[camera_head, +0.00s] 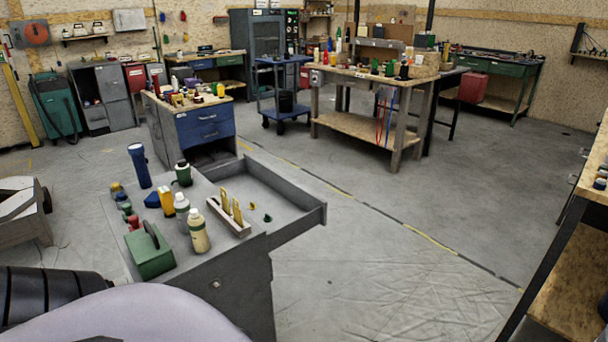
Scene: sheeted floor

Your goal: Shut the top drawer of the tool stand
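The grey tool stand (225,284) is in the lower left of the head view, with its top covered in bottles and tools. Its top drawer (292,221) stands pulled out toward the right, with its inside showing. A few small green and yellow pieces (267,218) lie in the drawer. Parts of my own body fill the lower left corner and cover the near left side of the stand. Neither my left nor my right gripper shows in this view.
On the stand are a dark blue flashlight (139,166), a green box (149,254) and a cream bottle (198,231). A wooden workbench (361,76) is farther back.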

